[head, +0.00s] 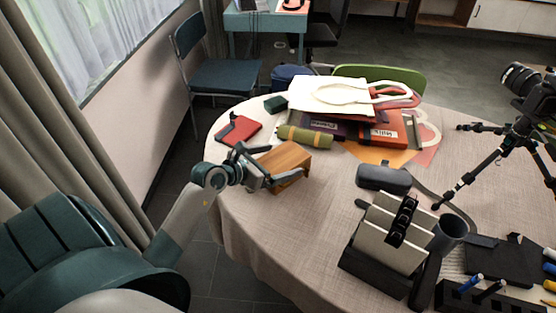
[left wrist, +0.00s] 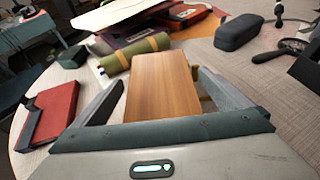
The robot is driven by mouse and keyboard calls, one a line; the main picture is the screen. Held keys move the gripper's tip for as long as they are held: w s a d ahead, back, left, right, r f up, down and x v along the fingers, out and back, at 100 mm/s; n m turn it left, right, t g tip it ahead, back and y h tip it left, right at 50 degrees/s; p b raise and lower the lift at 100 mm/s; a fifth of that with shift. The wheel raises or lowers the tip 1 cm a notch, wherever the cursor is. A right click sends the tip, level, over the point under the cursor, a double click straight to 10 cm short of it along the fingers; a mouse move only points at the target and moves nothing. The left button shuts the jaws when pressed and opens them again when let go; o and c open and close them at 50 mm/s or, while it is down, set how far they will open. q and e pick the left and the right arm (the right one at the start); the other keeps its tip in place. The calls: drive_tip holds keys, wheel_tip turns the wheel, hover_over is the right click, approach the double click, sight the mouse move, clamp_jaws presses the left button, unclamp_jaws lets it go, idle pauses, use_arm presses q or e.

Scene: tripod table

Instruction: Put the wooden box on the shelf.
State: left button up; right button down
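The wooden box (head: 284,160) is at the left edge of the round table, and its plain brown top fills the middle of the left wrist view (left wrist: 160,85). My left gripper (head: 272,170) is around it, one finger on each side. In the left wrist view my left gripper (left wrist: 161,80) appears open, with the fingertips very close to the box's sides; firm contact is not clear. The box appears to rest on the table. My right gripper is not in view. A low wooden unit (head: 437,18) stands far back at the right, possibly the shelf.
A red notebook (head: 240,130), an olive roll (head: 305,136) and a pile of bags (head: 345,95) lie behind the box on the tablecloth (head: 310,220). A dark case (head: 384,176), a file holder (head: 385,235) and a camera tripod (head: 490,165) stand to the right.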

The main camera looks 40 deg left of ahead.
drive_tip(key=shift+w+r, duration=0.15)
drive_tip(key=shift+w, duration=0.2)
use_arm(q)
drive_tip(key=shift+r, duration=0.1)
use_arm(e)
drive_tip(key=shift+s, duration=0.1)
use_arm(q)
drive_tip(key=shift+s+a+r, duration=0.15)
drive_tip(key=shift+s, duration=0.3)
drive_tip(key=v, duration=0.3)
drive_tip(key=shift+s+r+b, duration=0.1)
drive_tip(key=shift+s+b, duration=0.2)
drive_tip(key=shift+s, duration=0.05)
drive_tip(key=v, duration=0.7)
drive_tip(key=shift+r+b, duration=0.2)
drive_tip(key=shift+b, duration=0.25)
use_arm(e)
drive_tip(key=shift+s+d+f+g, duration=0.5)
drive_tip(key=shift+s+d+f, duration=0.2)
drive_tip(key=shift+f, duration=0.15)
use_arm(q)
drive_tip(key=shift+s, duration=0.1)
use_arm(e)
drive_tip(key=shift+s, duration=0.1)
